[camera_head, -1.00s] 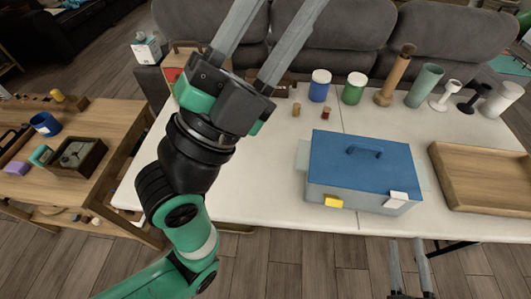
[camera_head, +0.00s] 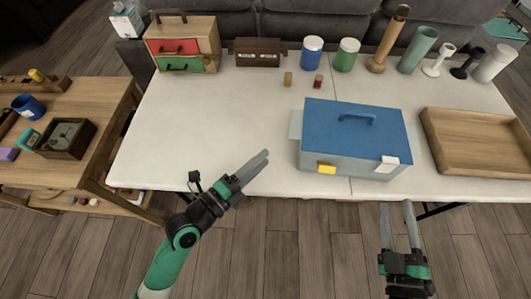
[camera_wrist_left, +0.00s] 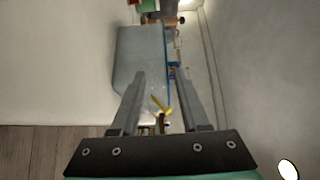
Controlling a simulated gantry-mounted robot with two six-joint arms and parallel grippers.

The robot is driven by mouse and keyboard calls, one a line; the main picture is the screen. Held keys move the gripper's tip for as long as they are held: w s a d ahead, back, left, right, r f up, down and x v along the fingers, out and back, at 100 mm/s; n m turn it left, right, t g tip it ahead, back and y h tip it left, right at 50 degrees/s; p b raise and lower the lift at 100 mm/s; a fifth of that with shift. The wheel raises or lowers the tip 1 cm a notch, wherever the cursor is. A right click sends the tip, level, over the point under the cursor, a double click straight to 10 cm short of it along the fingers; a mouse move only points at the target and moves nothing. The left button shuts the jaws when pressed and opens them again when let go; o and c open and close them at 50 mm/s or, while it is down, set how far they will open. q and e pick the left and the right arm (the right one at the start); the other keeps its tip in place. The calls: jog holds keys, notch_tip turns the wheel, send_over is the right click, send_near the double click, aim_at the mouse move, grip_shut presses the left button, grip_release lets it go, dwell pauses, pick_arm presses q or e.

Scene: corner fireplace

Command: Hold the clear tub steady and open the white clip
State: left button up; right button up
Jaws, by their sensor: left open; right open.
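The clear tub (camera_head: 345,163) is a greyish see-through box with a blue lid (camera_head: 350,135) and a handle on top. It stands near the table's front edge. The white clip (camera_head: 390,160) is at its front right, and a yellow clip (camera_head: 327,168) at its front left. My left gripper (camera_head: 258,170) is open and empty, left of the tub and apart from it. In the left wrist view, the tub (camera_wrist_left: 138,55) and yellow clip (camera_wrist_left: 161,104) appear beyond and between the fingers. My right gripper (camera_head: 397,204) is open and empty, in front of the tub below the white clip.
A wooden tray (camera_head: 470,180) stands right of the tub. A wooden drawer box (camera_head: 185,47) is at the back left. The table's left part is clear.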

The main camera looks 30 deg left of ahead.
aim_at(290, 134)
pick_arm(q)
jog(key=w, duration=0.3)
jog(key=w+d, duration=0.1)
jog(key=w, duration=0.3)
jog(key=w+d, duration=0.1)
jog(key=w, duration=0.3)
jog(key=shift+w, duration=0.15)
grip_shut()
dwell(0.9)
